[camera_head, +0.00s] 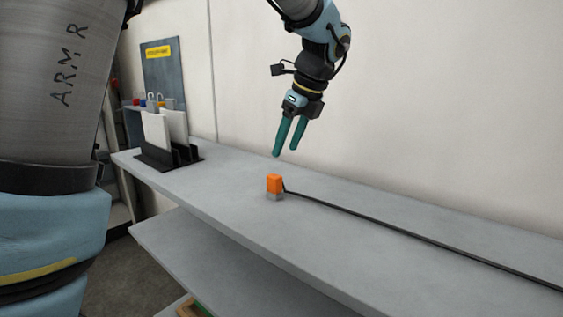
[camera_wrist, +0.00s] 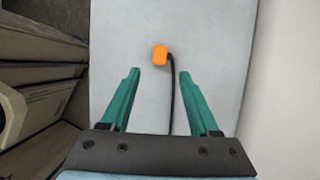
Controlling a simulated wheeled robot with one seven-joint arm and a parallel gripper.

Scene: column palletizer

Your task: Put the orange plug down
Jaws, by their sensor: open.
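The orange plug (camera_head: 274,184) stands upright on the grey shelf top, its lower part grey and its black cable leading off to the right. In the wrist view the orange plug (camera_wrist: 160,54) lies beyond the fingertips, roughly centred between them. My gripper (camera_head: 287,153) is above the shelf, just above and slightly to the right of the plug in the picture, with clear space between. Its two green fingers are apart and empty; they also show in the wrist view (camera_wrist: 161,78). Nothing touches the plug except the shelf and its cable.
The black cable (camera_head: 400,233) runs along the shelf (camera_head: 330,240) to the right edge. A black rack (camera_head: 168,159) with white panels stands at the shelf's left end. A pale wall (camera_head: 430,110) rises behind. A lower shelf (camera_head: 200,255) sits below. The shelf around the plug is clear.

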